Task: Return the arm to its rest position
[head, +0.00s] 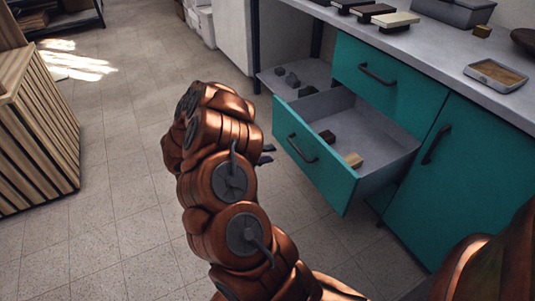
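My copper-coloured arm (228,185) rises from the bottom of the head view and is folded, with its upper joints near the middle of the picture. My gripper (267,154) is mostly hidden behind the arm. Only two dark finger ends show at the arm's right side, with a small gap between them and nothing seen in the gap. They are over the floor in the picture, left of the open teal drawer (312,158), and seem apart from it.
The counter (437,50) bears a tray (495,75) and several brush-like blocks. A slatted wooden unit (38,125) stands left. Floor (115,165) between is clear.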

